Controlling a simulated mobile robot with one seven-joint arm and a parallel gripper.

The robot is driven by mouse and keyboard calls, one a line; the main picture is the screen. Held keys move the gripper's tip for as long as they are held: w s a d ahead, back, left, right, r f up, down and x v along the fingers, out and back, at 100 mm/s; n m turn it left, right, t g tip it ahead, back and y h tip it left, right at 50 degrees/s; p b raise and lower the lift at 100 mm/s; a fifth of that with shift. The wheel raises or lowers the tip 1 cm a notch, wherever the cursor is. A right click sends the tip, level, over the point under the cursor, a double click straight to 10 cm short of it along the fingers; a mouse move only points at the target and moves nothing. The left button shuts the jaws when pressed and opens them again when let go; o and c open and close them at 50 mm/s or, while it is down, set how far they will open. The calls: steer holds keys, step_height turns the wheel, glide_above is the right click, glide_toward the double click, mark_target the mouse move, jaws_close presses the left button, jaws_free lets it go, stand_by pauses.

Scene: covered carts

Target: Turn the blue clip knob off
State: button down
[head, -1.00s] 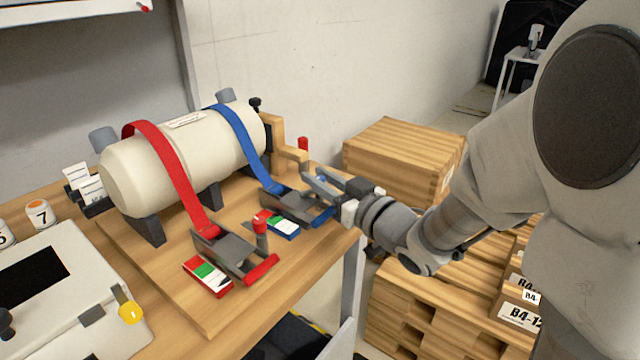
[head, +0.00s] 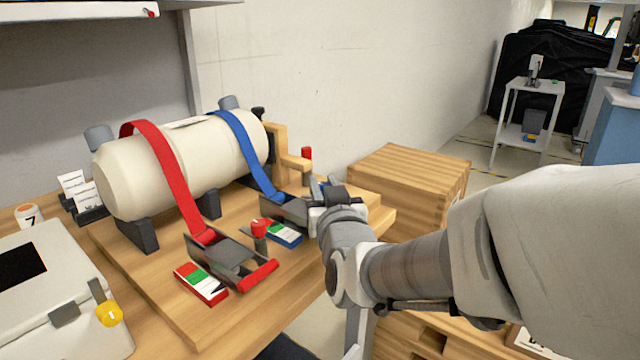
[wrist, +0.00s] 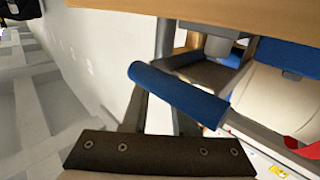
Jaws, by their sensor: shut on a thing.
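The blue clip (head: 284,210) is a grey bracket at the lower end of the blue strap (head: 247,155). My gripper (head: 322,190) is at the clip's right end, shut on what looks like this knob. In the wrist view, the clip's blue bar (wrist: 180,95) crosses in front of the gripper. The jaws' contact is not clear there. A white, green and blue label (head: 284,234) lies at the clip's near side.
The red clip (head: 228,262) with its red knob (head: 260,228) stands nearer, left of my gripper. The cream tank (head: 140,178) lies behind under both straps. A wooden crate (head: 410,180) stands behind my arm on the right. A white device (head: 60,300) is at front left.

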steer(key=shift+h, duration=0.3)
stand_by(0.4)
steer(key=c, duration=0.7)
jaws_free()
steer(key=shift+s, duration=0.15)
